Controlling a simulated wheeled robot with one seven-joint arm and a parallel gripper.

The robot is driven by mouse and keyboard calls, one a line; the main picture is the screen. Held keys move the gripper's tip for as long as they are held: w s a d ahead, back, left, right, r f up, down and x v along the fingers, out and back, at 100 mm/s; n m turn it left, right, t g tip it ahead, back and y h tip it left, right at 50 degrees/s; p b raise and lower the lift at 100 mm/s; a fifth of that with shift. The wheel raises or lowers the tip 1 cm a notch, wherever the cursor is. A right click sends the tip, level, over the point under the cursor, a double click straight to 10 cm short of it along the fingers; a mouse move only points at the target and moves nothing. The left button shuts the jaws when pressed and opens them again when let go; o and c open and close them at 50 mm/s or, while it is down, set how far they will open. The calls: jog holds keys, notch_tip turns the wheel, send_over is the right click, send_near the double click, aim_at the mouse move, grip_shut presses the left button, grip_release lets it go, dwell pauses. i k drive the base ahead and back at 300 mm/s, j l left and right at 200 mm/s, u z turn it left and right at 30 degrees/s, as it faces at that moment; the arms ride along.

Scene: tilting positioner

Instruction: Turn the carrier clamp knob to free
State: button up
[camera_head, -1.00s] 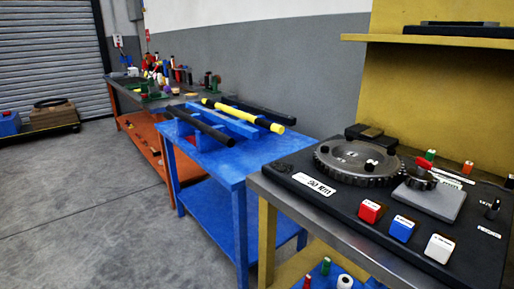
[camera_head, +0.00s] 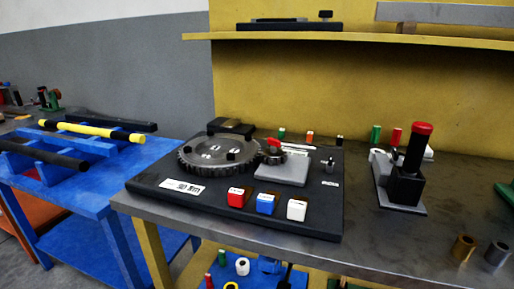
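A large toothed gear (camera_head: 215,152) lies on a black board (camera_head: 165,207) on the metal bench. To its right, a grey plate (camera_head: 281,174) carries a small gear (camera_head: 271,157) with a red piece (camera_head: 273,143) above it. The small gear sits close against the large gear's rim; I cannot tell whether the teeth touch. A small dark upright knob-like part (camera_head: 328,163) stands just right of the plate. I cannot tell for sure which part is the carrier clamp knob, or its setting. My gripper is not in view.
Red (camera_head: 236,198), blue (camera_head: 266,204) and white (camera_head: 297,209) blocks sit along the board's front. A red-topped black post (camera_head: 412,160) stands on the bench to the right. A yellow shelf (camera_head: 370,40) overhangs the back. A blue table (camera_head: 90,185) stands left.

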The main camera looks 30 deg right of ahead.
aim_at(329, 165)
jog(key=i+z, duration=0.35)
jog(key=i+j+z, duration=0.1)
jog(key=z, duration=0.3)
